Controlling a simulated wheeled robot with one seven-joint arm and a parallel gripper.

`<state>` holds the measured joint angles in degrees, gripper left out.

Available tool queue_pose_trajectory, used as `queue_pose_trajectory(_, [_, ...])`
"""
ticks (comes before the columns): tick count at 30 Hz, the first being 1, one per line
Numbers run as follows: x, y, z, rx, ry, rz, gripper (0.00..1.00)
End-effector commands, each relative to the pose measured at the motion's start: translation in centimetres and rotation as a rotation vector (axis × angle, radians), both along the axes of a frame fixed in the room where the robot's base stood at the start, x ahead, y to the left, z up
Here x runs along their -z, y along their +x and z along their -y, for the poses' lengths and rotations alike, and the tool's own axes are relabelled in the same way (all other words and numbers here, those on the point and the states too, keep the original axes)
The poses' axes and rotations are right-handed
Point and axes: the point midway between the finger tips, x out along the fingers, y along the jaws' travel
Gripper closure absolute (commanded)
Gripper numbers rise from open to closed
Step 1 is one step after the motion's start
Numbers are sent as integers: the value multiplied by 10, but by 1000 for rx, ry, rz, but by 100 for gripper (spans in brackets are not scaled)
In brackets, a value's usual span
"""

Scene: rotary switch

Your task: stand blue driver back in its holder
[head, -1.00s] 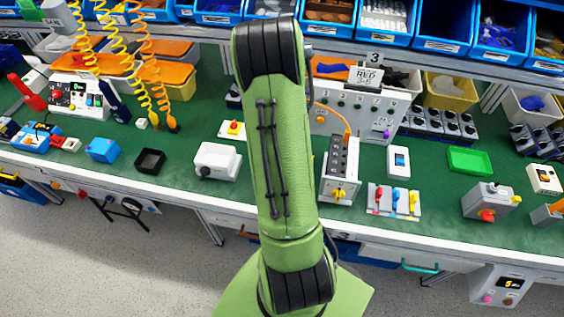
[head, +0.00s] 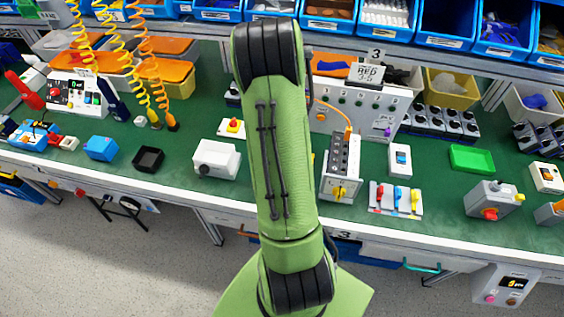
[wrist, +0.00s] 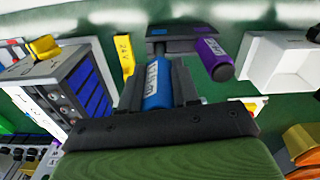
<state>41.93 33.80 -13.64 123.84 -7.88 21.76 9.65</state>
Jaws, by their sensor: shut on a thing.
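In the wrist view my gripper (wrist: 158,92) is shut on the blue driver (wrist: 157,80), its labelled handle between the dark fingers. A dark holder (wrist: 185,45) with a blue and a purple label lies just past the driver's far end. The purple driver (wrist: 213,58) is at the holder's purple-labelled side, to the right of my gripper. The blue driver lines up with the blue-labelled side; I cannot tell whether it is inside the holder. In the head view my arm hides the gripper, driver and holder.
A grey instrument box (wrist: 65,85) with a yellow knob stands left of my gripper in the wrist view; a white tray (wrist: 283,65) is at right. In the head view, a white box (head: 216,158) and a tall terminal unit (head: 341,168) flank my arm on the green bench.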

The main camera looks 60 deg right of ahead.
Motion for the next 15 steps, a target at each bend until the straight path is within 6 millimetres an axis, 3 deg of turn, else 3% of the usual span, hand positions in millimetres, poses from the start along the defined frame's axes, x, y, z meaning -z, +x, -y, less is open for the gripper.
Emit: queue_pose_trajectory(15, [17, 0, 0, 0, 0, 0, 100])
